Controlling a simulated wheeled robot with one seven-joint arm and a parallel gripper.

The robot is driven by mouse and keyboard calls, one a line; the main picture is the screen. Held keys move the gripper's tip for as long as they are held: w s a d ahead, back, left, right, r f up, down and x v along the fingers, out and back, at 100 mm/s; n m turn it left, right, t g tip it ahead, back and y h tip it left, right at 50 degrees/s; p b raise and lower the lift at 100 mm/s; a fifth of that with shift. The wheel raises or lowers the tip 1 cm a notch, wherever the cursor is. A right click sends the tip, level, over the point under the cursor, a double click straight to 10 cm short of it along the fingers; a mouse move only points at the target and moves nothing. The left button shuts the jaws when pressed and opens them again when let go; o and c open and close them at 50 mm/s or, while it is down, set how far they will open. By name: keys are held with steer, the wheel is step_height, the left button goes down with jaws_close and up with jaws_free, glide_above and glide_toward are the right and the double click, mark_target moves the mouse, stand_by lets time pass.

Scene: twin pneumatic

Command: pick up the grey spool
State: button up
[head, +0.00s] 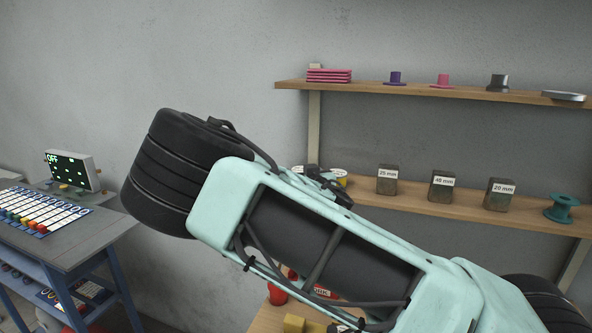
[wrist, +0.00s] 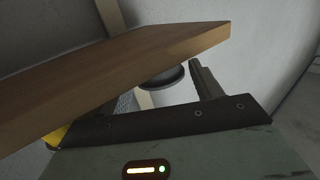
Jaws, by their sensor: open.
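In the wrist view, a dark grey round piece (wrist: 162,77), perhaps the flange of the grey spool, shows just past the edge of a wooden board (wrist: 120,75). The board hides much of it. My gripper (wrist: 158,88) is open. Its right finger stands clear to the right of the round piece, and its left finger is mostly hidden by the board. I see no contact with the round piece. In the head view my arm covers part of the lower shelf (head: 455,209), and I cannot pick out a grey spool or my fingers there.
Labelled blocks (head: 441,187) and a teal spool (head: 562,208) stand on the lower shelf. A workbench (head: 70,240) stands left.

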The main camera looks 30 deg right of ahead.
steer(key=shift+w, duration=0.25)
steer(key=c, duration=0.8)
steer(key=shift+r, duration=0.1)
